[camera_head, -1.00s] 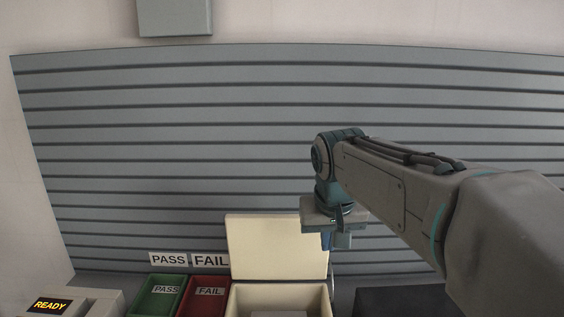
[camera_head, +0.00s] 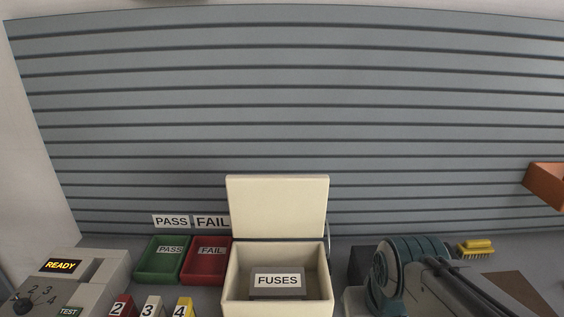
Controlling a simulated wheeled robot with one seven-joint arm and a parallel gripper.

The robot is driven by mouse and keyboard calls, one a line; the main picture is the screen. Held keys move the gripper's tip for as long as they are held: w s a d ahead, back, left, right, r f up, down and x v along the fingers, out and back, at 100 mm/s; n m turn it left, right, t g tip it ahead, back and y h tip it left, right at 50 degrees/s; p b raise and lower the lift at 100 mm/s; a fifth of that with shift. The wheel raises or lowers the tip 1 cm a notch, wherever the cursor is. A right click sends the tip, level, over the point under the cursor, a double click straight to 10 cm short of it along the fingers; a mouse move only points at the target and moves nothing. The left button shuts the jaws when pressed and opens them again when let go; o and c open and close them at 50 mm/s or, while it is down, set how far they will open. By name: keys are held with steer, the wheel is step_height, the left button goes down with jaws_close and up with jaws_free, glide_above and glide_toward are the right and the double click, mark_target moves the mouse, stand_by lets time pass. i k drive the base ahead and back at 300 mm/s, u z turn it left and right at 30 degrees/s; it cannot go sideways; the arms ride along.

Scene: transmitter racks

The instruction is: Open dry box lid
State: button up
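The cream dry box (camera_head: 237,285) stands on the bench at the bottom centre of the head view. Its lid (camera_head: 277,206) is open and stands upright at the back of the box. Inside the box is a grey block labelled FUSES (camera_head: 278,281). My arm is at the lower right, to the right of the box and apart from it. My gripper is out of the frame, so its fingers cannot be seen.
Green PASS (camera_head: 151,273) and red FAIL (camera_head: 198,273) trays sit left of the box. A READY tester (camera_head: 88,280) and numbered blocks (camera_head: 150,306) are at lower left. A yellow brush (camera_head: 475,248) and an orange bin (camera_head: 546,186) are at right. A slatted wall (camera_head: 280,110) stands behind.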

mark_target(261, 206)
steer(key=k, duration=1.2)
steer(key=u, duration=0.8)
steer(key=i, duration=1.35)
steer(key=z, duration=0.8)
